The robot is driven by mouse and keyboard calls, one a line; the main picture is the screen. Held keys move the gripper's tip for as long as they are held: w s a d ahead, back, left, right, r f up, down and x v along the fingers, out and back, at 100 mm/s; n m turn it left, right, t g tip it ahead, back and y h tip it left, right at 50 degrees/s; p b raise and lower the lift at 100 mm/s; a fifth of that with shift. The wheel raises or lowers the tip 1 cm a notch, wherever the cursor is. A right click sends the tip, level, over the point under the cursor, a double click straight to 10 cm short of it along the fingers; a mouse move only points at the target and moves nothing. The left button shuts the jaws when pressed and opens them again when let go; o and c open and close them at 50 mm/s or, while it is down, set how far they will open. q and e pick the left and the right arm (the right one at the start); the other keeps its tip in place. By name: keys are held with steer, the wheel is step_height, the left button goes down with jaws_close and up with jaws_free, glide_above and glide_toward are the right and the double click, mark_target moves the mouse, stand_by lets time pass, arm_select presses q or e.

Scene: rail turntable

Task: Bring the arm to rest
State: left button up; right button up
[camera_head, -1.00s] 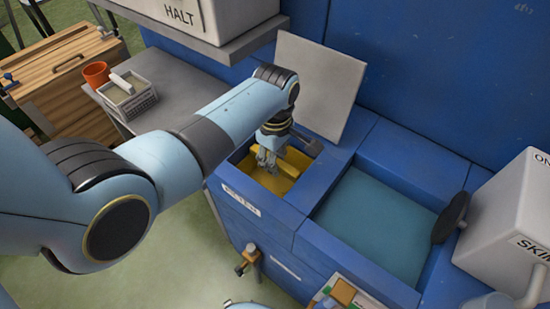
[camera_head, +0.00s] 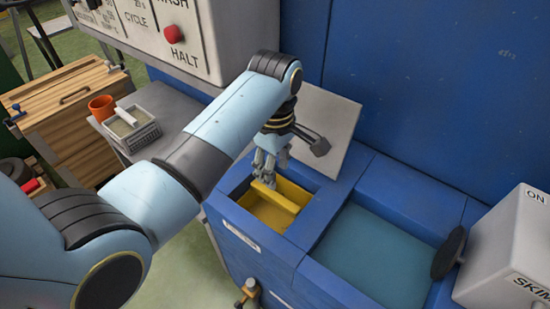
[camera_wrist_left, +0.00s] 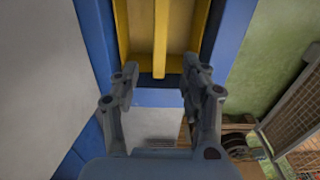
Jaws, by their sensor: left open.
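My left gripper (camera_head: 266,172) is above the yellow insert (camera_head: 266,207) in the small opening of the blue tank unit (camera_head: 233,238). It points down and sits just over the back of the opening. In the left wrist view the two fingers (camera_wrist_left: 165,82) stand apart with nothing between them. The insert's yellow bar (camera_wrist_left: 161,40) shows ahead of and between the fingertips there. Whether a fingertip touches the bar is hard to tell. My right gripper shows in neither view.
A grey lid (camera_head: 325,125) stands raised behind the opening. A larger tank of blue-green liquid (camera_head: 365,255) lies to the right, beside a white control box (camera_head: 510,250). A white panel with a red HALT button (camera_head: 173,33) is at upper left. A grey basket (camera_head: 132,130) and orange cup (camera_head: 101,108) stand left.

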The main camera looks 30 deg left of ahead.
arm_select(q)
steer(key=shift+r, duration=0.95)
steer(key=s+a+r+m+t+y, duration=0.1)
steer(key=s+a+r+m+t, duration=0.2)
steer(key=s+m, duration=0.65)
steer(key=s+a+r+m+t, duration=0.1)
steer(key=s+a+r+m, duration=0.2)
steer(key=s+r+m, duration=0.6)
steer(key=s+a+f+n+g+b, duration=0.1)
steer(key=s+f+b, duration=0.15)
steer(key=f, duration=1.65)
steer(key=s+a+f+n+g+b, duration=0.15)
steer(key=f+b, duration=0.25)
steer(key=f, duration=1.4)
steer(key=s+f+b, duration=0.5)
steer(key=s+f, duration=1.3)
steer(key=f, duration=0.2)
steer(key=shift+s+a+f+m, duration=0.2)
steer(key=shift+s+a+m, duration=0.2)
